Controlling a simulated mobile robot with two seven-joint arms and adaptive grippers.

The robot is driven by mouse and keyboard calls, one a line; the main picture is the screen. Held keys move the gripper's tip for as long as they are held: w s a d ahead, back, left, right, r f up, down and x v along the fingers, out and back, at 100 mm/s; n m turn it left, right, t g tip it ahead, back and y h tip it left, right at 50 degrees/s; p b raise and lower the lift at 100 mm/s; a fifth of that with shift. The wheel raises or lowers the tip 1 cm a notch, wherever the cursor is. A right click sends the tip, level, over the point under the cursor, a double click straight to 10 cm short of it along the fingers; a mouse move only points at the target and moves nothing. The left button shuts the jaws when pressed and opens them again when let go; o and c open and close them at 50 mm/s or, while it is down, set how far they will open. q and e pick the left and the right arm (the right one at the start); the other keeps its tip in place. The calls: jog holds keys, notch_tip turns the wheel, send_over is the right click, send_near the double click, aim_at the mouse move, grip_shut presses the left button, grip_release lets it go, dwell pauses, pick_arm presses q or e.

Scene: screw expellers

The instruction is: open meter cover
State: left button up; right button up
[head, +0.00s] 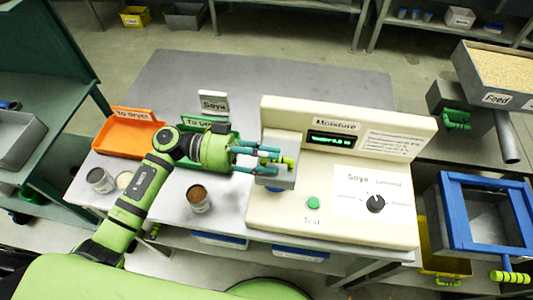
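The cream moisture meter (275,222) stands on the grey table, with a lit green display (335,140). Its grey box-like cover (275,182) is on the left part of the meter and looks closed. A small yellow-green handle (289,162) shows at the cover. My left gripper (272,160) reaches in from the left at the cover. Its teal fingers are apart, one above the other, with the handle near their tips; I cannot tell whether they touch it. My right gripper is not in view.
The meter has a green button (313,203) and a black knob (375,204). An orange tray (128,136) and a green tray (190,122) stand at left. An open can (199,200) is below my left gripper. A feed hopper (497,98) is at right.

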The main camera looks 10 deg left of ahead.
pick_arm(q)
grip_shut()
jog(key=shift+r, duration=0.2)
jog(key=w+r+n+p, duration=0.1)
jog(key=p, duration=0.2)
jog(key=r+n+p, duration=0.1)
jog(key=n+p, duration=0.1)
jog(key=p, duration=0.2)
jog(key=shift+w+r, duration=0.35)
jog(key=shift+w, duration=0.05)
jog(key=shift+w+r+p, duration=0.5)
jog(key=shift+r, duration=0.05)
jog(key=shift+w+r, duration=0.35)
jog(key=shift+w, duration=0.2)
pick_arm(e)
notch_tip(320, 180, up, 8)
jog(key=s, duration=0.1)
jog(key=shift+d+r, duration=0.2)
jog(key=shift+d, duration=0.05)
